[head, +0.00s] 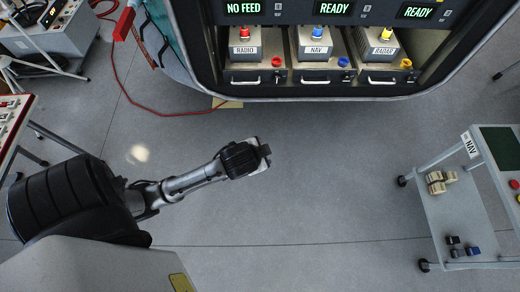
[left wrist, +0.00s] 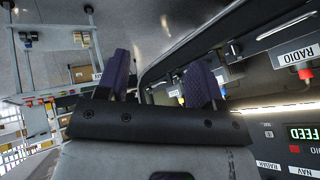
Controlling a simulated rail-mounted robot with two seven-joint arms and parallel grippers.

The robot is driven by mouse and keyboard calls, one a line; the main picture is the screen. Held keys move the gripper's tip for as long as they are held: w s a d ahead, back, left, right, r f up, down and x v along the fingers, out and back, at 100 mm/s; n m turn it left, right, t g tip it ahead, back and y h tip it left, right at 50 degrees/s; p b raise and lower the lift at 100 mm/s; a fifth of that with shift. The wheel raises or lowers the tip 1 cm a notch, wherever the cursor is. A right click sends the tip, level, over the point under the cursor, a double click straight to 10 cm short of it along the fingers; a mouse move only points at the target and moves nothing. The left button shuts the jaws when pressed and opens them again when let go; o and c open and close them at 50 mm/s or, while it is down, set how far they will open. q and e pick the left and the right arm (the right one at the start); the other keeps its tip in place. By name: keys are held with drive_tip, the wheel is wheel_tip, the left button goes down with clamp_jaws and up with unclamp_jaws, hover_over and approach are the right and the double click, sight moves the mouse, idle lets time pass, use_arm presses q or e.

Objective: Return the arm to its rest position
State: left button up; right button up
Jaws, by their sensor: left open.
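My left arm reaches in from the left in the head view. Its gripper (head: 266,156) is over bare floor, below and apart from the equipment bay. In the left wrist view the two dark purple fingers of the gripper (left wrist: 161,80) stand apart with nothing between them. My right arm and gripper are not in view.
The bay has RADIO (head: 245,50), NAV (head: 316,51) and a third labelled unit (head: 384,51) under displays reading NO FEED, READY and READY. A NAV cart (head: 430,205) with small blocks stands at right. A red cable (head: 130,95) lies at upper left. The middle floor is clear.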

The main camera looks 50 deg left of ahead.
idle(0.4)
use_arm(q)
drive_tip(key=s+d+f+g+h, duration=0.1)
drive_tip(key=s+d+f, duration=0.15)
drive_tip(key=s, duration=0.25)
drive_tip(key=s+d+f+n+g+h, duration=0.1)
drive_tip(key=s+d, duration=0.2)
drive_tip(key=s, duration=0.1)
drive_tip(key=s+d+f+g+h, duration=0.1)
drive_tip(key=s+d+f, duration=0.1)
drive_tip(key=s, duration=0.3)
wheel_tip(320, 180, up, 20)
drive_tip(key=p, duration=2)
drive_tip(key=shift+s, duration=0.25)
drive_tip(key=shift+c, duration=0.2)
